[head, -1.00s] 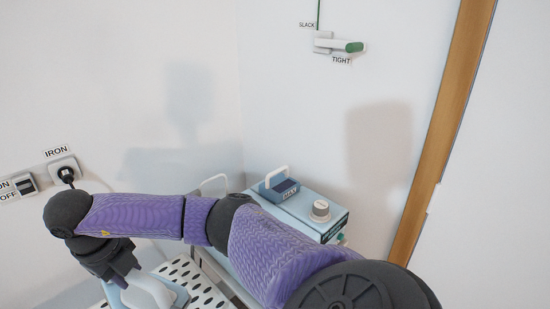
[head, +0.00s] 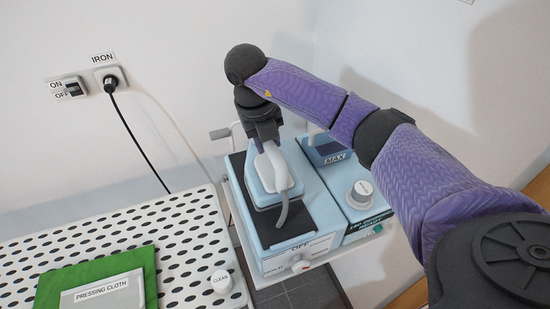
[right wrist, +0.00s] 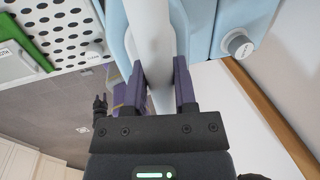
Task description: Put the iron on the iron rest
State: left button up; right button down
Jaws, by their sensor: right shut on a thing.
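The iron (head: 278,170) is pale blue with a white handle and a grey cord. My right gripper (head: 263,140) is shut on its handle. In the right wrist view, the white handle (right wrist: 148,30) lies between the two fingers (right wrist: 160,85). The iron is over the dark top of the iron rest (head: 239,174), a pale blue box with a knob and an "OFF" label at its front. The iron looks level and seems to sit on the pad, but I cannot tell if it touches. A small dark gripper (right wrist: 99,106), likely my left, shows in the right wrist view.
A perforated white board (head: 180,245) with a green pressing cloth (head: 100,278) is at the left. A blue unit with a grey dial (head: 360,194) stands close to the rest's right. An ON/OFF switch (head: 69,87) and plug are on the wall.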

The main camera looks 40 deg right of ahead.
aim_at(268, 161)
notch_tip(268, 161, down, 5)
jog(key=shift+r+b, duration=0.1)
jog(key=shift+b, duration=0.2)
jog(key=shift+f, duration=0.2)
jog(key=shift+c, duration=2)
grip_release()
jog(key=shift+r, duration=0.25)
notch_tip(268, 161, up, 12)
jog(key=a+p, duration=0.2)
jog(key=p, duration=0.1)
jog(key=shift+f, duration=0.2)
